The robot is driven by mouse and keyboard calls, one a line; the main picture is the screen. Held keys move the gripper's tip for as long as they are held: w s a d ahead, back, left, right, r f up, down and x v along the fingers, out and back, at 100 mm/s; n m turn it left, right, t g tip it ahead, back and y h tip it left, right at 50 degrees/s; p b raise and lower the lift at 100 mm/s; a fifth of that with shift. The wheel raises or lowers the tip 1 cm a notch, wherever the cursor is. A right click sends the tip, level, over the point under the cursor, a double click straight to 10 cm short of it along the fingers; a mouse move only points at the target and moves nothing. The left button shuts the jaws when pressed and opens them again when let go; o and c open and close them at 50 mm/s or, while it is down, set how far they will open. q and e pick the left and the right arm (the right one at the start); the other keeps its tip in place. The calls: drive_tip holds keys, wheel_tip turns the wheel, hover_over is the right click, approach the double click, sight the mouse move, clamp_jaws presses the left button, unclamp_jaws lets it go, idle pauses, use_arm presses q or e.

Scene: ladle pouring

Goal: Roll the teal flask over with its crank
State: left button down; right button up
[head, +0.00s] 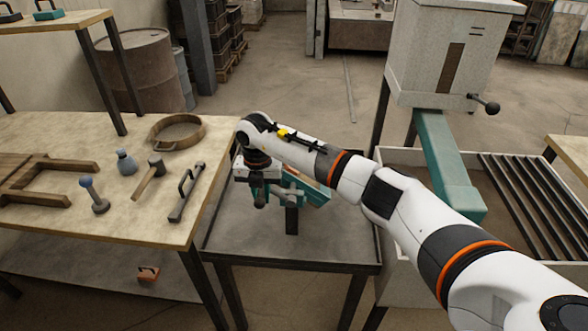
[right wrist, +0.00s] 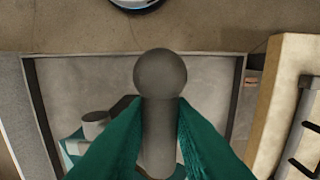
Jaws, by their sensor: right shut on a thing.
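The teal flask (head: 318,193) sits on a dark stand (head: 291,220) over the grey metal table in the middle of the head view. My right arm hides much of it. Its grey crank handle with a round knob (head: 259,203) is at its left side. My right gripper (head: 261,190) is shut on this handle. In the right wrist view the handle (right wrist: 160,130) stands between the two teal fingers, its ball end just beyond the tips. A bit of grey and teal flask parts (right wrist: 95,125) shows behind the left finger. My left gripper is not in view.
The grey table (head: 335,255) has a raised rim and clear room in front. A grey machine with a teal chute (head: 440,150) stands at right.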

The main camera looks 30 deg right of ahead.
drive_tip(key=shift+w+a+f+b, duration=0.15)
drive_tip(key=shift+a+f+b, duration=0.2)
drive_tip(key=shift+f+b, duration=0.5)
drive_tip(key=f+b, duration=0.2)
drive_tip(key=a+f+b, duration=0.1)
drive_tip(key=f, duration=0.1)
drive_tip(key=shift+w, duration=0.25)
drive_tip(key=o, duration=1.2)
drive_tip(key=shift+w+a+f, duration=0.1)
drive_tip(key=shift+w+a, duration=0.05)
drive_tip(key=shift+w, duration=0.05)
drive_tip(key=shift+c, duration=0.2)
drive_tip(key=shift+s, duration=0.1)
